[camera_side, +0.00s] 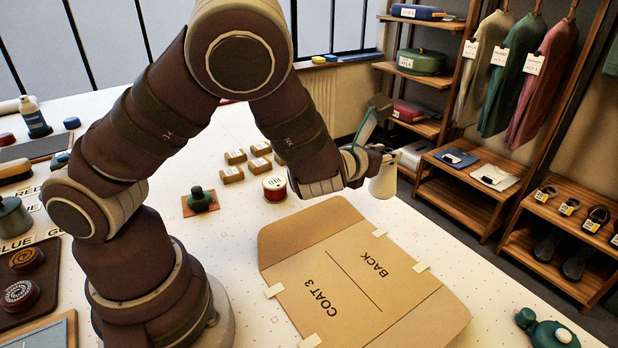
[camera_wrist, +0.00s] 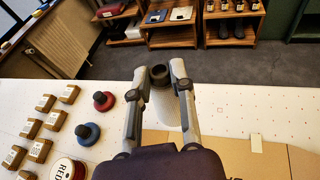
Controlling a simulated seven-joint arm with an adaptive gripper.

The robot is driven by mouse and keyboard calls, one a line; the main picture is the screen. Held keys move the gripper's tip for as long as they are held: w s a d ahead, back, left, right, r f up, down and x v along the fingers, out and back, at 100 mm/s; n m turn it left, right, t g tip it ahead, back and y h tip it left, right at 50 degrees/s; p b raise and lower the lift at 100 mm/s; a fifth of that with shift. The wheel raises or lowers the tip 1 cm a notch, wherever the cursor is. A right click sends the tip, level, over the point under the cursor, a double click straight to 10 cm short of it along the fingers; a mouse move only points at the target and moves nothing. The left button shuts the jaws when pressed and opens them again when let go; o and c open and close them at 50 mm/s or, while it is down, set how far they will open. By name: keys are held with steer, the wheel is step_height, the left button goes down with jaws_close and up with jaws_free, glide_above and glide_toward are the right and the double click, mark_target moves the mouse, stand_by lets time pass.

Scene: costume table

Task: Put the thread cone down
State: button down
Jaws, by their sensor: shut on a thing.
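The thread cone (camera_side: 384,181) is pale, with its wide end down, near the table's far right edge in the side view. In the wrist view the cone (camera_wrist: 166,108) shows between my fingers, with a dark ring at its narrow top. My gripper (camera_side: 378,150) is shut on the cone near its top; both fingers show on either side of it in the wrist view (camera_wrist: 160,80). The cone looks upright. I cannot tell whether its base touches the table.
A cardboard pattern marked COAT 3 BACK (camera_side: 350,275) lies in front of the cone. A red-labelled spool (camera_side: 275,187), several small tan boxes (camera_side: 235,157) and a green knobbed piece (camera_side: 200,200) stand to the left. Wooden shelves (camera_side: 470,185) stand beyond the table edge.

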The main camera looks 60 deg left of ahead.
steer(key=d+r+m+h, duration=0.1)
steer(key=d+m+h, duration=0.25)
steer(key=d, duration=0.45)
steer(key=shift+t+h, duration=0.3)
steer(key=shift+h, duration=0.05)
steer(key=f, duration=0.7)
steer(key=shift+w+a+f, duration=0.15)
steer(key=shift+w+f, duration=0.25)
steer(key=shift+f, duration=0.45)
steer(key=c, duration=1)
jaws_free()
